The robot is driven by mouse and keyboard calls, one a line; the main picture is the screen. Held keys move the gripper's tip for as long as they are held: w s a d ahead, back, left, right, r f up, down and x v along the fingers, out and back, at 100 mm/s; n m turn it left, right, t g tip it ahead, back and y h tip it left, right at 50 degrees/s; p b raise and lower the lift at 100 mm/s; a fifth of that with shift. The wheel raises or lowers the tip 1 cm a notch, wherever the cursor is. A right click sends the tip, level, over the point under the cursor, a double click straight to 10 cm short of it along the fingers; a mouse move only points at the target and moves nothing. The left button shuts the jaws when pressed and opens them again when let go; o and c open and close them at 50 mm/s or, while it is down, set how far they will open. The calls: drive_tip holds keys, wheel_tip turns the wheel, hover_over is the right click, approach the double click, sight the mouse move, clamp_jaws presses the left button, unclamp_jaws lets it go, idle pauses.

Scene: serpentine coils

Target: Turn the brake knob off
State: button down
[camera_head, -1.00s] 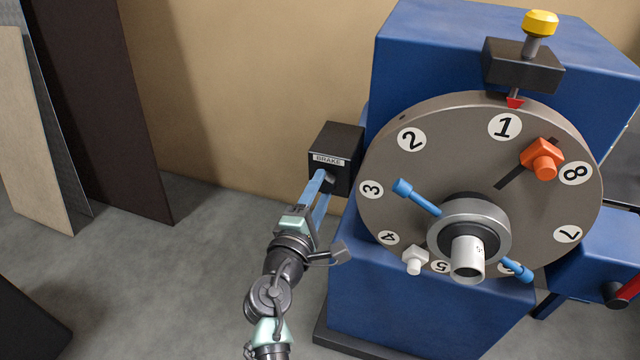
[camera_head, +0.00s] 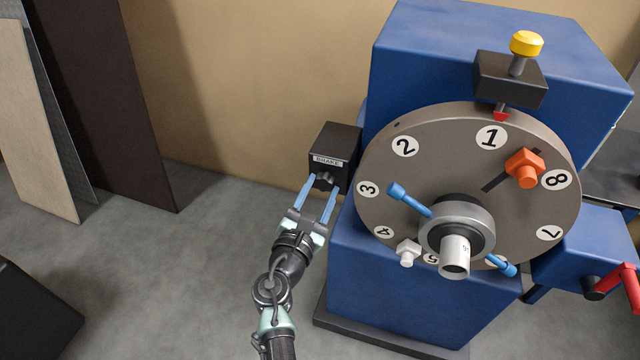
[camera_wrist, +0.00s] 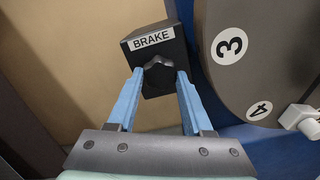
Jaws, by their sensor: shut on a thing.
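The brake box (camera_head: 338,150) is a black block labelled BRAKE, at the left side of the blue machine. Its dark lobed knob (camera_wrist: 159,72) is on the front face below the label in the wrist view; it also shows small in the head view (camera_head: 325,177). My gripper (camera_head: 322,184) has its two blue fingers on either side of the knob, shut on it. In the wrist view my gripper (camera_wrist: 158,76) has one fingertip at the knob's left and one at its right. The knob's sides are partly hidden by the fingertips.
A large grey numbered dial (camera_head: 465,140) with blue handles (camera_head: 408,200), an orange block (camera_head: 525,167) and a white peg (camera_head: 407,252) stands close right of my gripper. A yellow knob (camera_head: 526,43) tops the machine. Bare floor (camera_head: 170,270) lies to the left.

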drive_tip(key=n+p, duration=0.2)
drive_tip(key=n, duration=0.1)
drive_tip(key=shift+r+n, duration=0.1)
drive_tip(key=shift+n, duration=0.3)
drive_tip(key=shift+n+p, duration=0.85)
drive_tip(key=shift+n, duration=0.95)
drive_tip(key=shift+c, duration=1.5)
unclamp_jaws()
drive_tip(key=p+v, duration=0.2)
drive_tip(key=v, duration=1.1)
